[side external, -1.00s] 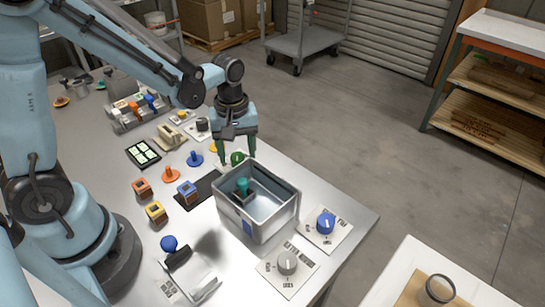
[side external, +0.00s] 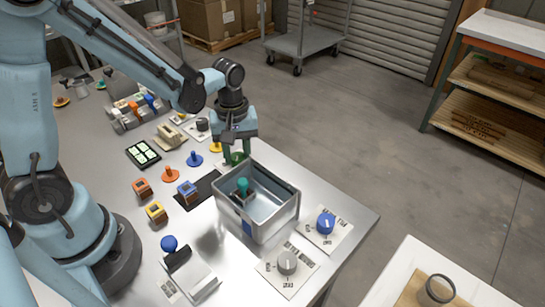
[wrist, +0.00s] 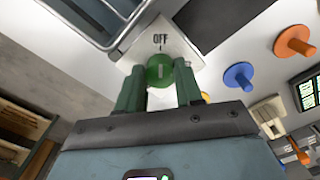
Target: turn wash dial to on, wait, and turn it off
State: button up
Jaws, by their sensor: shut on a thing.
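A green dial (side external: 237,158) sits on a white plate at the back of the metal table, behind the open metal bin. In the wrist view the green dial (wrist: 160,71) has a pale mark lined up toward the word OFF on its plate (wrist: 187,43). My gripper (side external: 237,150) points down and is shut on the dial, one green finger on each side, as the wrist view also shows for my gripper (wrist: 160,84). The fingers hide part of the plate. I cannot read a wash label on it.
The metal bin (side external: 287,205) stands close in front of the dial, with a teal knobbed piece (side external: 242,186) inside. A blue dial (side external: 326,223) and a grey dial (side external: 287,261) stand on plates nearer the front. Orange and blue pegs (side external: 195,159) stand left of the dial.

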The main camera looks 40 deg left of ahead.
jog(key=shift+m, duration=0.3)
jog(key=m, duration=0.3)
jog(key=shift+m, duration=0.3)
jog(key=m, duration=0.4)
jog(key=shift+a+m, duration=0.1)
jog(key=shift+m, duration=0.2)
jog(key=m, duration=0.4)
jog(key=shift+a+m, duration=0.1)
jog(key=shift+m, duration=2.4)
jog(key=o, duration=1)
jog(key=shift+o, duration=0.2)
jog(key=shift+r, duration=0.1)
